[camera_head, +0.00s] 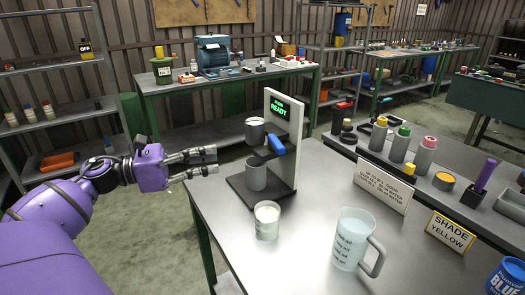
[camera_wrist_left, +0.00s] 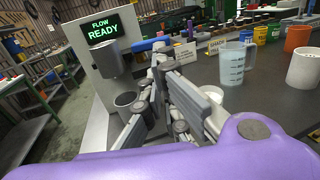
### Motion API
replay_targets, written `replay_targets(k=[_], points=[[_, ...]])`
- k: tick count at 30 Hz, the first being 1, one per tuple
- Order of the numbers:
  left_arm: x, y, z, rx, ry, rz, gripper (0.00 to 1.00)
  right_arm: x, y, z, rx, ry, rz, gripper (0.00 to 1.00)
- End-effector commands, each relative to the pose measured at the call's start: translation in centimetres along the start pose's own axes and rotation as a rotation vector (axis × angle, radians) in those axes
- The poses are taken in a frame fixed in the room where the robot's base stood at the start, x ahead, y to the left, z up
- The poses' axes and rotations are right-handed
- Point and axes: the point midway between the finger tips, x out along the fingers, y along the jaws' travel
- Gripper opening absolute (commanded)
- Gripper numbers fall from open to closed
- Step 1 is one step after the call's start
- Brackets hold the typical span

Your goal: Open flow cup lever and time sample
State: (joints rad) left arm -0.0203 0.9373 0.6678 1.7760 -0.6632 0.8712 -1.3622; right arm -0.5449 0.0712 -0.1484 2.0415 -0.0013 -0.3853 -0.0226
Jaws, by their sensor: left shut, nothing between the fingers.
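The flow cup stand (camera_head: 284,112) is on the near table's left part. Its green display reads READY, and FLOW READY in the left wrist view (camera_wrist_left: 103,29). The grey flow cup (camera_head: 254,132) sits high on the stand, with the blue lever (camera_head: 277,144) at its right. A grey receiving cup (camera_head: 256,175) stands below it on the dark base; this cup also shows in the left wrist view (camera_wrist_left: 127,104). My left gripper (camera_head: 213,161) is shut and empty, left of the stand and apart from it. My right gripper is not in view.
A white cup (camera_head: 267,221) and a clear measuring jug (camera_head: 353,239) stand in front of the stand. The floor left of the table is clear.

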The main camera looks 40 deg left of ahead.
Motion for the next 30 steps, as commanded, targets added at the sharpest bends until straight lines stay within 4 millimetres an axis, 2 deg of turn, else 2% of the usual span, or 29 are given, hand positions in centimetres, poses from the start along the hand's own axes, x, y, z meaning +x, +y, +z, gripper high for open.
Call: replay_targets(k=[7, 11, 14, 21, 30], points=[[0.0, 0.0, 0.0, -0.003, -0.001, 0.001, 0.0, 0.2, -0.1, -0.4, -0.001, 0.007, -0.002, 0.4], [0.8, 0.0, 0.1, -0.003, -0.002, 0.0, 0.0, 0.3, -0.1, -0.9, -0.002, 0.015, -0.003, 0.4], [2.1, -0.1, 0.2, -0.002, -0.003, -0.002, 0.0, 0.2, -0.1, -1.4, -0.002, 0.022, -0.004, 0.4], [7.2, 0.0, 0.4, -0.002, -0.005, -0.001, 0.0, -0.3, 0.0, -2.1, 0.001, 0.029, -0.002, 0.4], [12.5, 0.0, 0.3, -0.003, -0.004, 0.002, 0.0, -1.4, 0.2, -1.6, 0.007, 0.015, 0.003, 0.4]])
